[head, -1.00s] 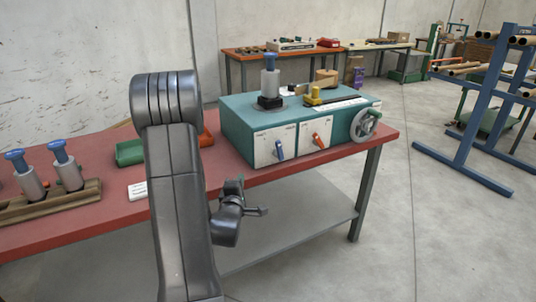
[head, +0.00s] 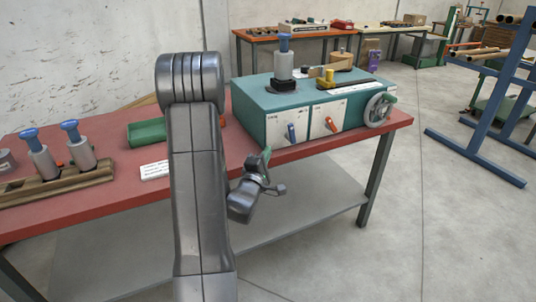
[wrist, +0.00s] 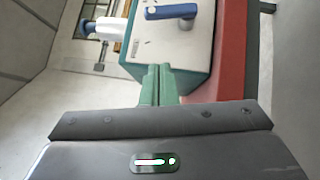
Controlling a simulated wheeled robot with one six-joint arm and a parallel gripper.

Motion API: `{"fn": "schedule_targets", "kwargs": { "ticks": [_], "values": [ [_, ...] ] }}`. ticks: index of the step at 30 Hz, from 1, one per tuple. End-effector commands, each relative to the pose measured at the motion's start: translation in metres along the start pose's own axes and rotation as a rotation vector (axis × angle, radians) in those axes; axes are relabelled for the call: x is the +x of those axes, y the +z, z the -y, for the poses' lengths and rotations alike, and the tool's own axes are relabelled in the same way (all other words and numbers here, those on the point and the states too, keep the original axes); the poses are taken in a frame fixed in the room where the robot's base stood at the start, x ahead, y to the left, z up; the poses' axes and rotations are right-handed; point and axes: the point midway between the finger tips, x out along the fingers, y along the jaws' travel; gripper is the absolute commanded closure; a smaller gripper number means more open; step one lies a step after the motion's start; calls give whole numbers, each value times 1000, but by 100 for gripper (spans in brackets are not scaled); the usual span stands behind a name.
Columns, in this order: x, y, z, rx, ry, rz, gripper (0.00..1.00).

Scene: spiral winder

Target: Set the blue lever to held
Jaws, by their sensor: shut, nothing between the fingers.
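The blue lever (head: 291,132) sits on a white panel on the front of the teal winder box (head: 257,124). In the head view its handle hangs down, slightly tilted. In the wrist view the blue lever (wrist: 184,20) is at the top, on the white panel, beyond my fingertips. My gripper (wrist: 158,70) is shut and empty, its green fingers together, pointing at the lower edge of the panel and apart from the lever. In the head view my gripper (head: 266,156) is in front of the table edge, below and left of the lever. The panel's lettering is too small to read.
An orange lever (head: 330,125) is on the panel to the right, and a handwheel (head: 378,109) is at the box's right end. A blue-topped spool (head: 284,58) stands on the box. A green tray (head: 147,132) and a wooden rack (head: 60,185) lie on the red table (head: 120,194).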

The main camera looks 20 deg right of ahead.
Motion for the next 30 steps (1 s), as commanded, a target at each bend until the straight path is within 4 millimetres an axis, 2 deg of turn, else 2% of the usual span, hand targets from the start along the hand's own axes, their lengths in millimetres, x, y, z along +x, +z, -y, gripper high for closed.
{"fn": "schedule_targets", "kwargs": {
  "ticks": [3, 9, 12, 19, 30],
  "values": [
    [28, 1, -2, 0, 2, 2, 100],
    [69, 1, -1, 0, 1, 1, 100],
    [80, 14, 0, -2, -1, 2, 100],
    [93, 27, 0, 0, -1, 0, 100],
    [94, 28, 0, 0, -1, -1, 100]
  ]
}}
